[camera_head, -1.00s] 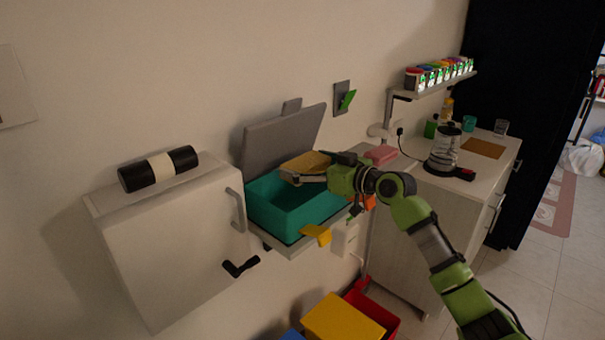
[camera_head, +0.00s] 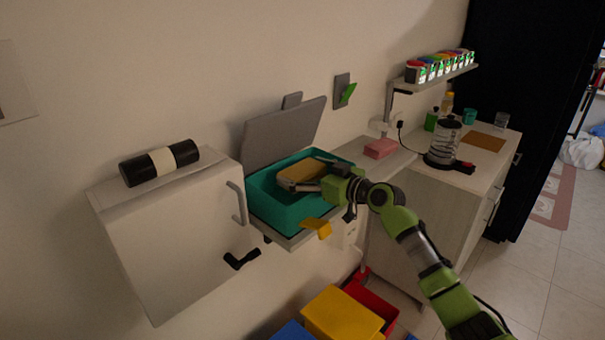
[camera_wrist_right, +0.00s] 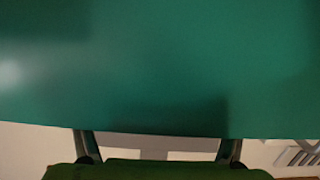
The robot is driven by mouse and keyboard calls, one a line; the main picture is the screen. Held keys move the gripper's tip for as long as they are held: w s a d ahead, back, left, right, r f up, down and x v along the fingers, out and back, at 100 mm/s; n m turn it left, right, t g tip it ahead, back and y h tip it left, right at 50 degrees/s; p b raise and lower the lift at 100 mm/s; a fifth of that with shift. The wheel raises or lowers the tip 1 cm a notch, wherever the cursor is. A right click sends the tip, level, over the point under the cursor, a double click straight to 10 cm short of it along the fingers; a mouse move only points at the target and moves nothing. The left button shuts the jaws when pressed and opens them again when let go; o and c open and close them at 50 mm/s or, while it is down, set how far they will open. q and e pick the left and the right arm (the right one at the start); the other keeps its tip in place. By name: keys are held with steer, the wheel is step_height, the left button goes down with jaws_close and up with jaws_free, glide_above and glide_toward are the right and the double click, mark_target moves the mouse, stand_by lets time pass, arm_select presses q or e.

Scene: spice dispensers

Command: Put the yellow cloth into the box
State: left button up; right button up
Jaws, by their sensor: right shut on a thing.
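The yellow cloth (camera_head: 300,171) is a flat, dull yellow piece at the fingers of my right gripper (camera_head: 306,185). The right gripper is shut on it and reaches into the open top of the teal box (camera_head: 277,211). The cloth appears within the box's rim, and I cannot tell whether it touches the floor. The box's grey lid (camera_head: 284,135) stands raised at the back. In the right wrist view the teal surface (camera_wrist_right: 150,70) fills most of the picture beyond the gripper (camera_wrist_right: 157,147), and the cloth cannot be made out. My left gripper is not in view.
A white cabinet (camera_head: 170,250) with a black roll (camera_head: 160,166) on top stands left of the box. A yellow lever (camera_head: 316,227) sticks out at the box's front. A pink block (camera_head: 380,148) and a glass kettle (camera_head: 446,145) stand to the right. Coloured bins (camera_head: 342,315) are below.

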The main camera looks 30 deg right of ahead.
steer(key=shift+s+a+f+b, duration=0.15)
steer(key=shift+f+b, duration=0.15)
steer(key=shift+f, duration=0.6)
steer(key=o, duration=0.9)
steer(key=shift+f, duration=0.1)
steer(key=shift+r+p, duration=0.45)
steer(key=shift+p, duration=0.1)
steer(key=shift+r+p, duration=0.4)
steer(key=shift+p, duration=0.15)
steer(key=shift+s+d+f+b, duration=0.4)
steer(key=shift+s+b, duration=0.3)
steer(key=v, duration=0.3)
steer(key=r+b+v, duration=0.1)
steer(key=v, duration=0.3)
steer(key=b+v, duration=0.1)
steer(key=v, duration=0.2)
steer(key=shift+s+d+r, duration=0.1)
steer(key=shift+s+r, duration=0.05)
steer(key=shift+r, duration=0.1)
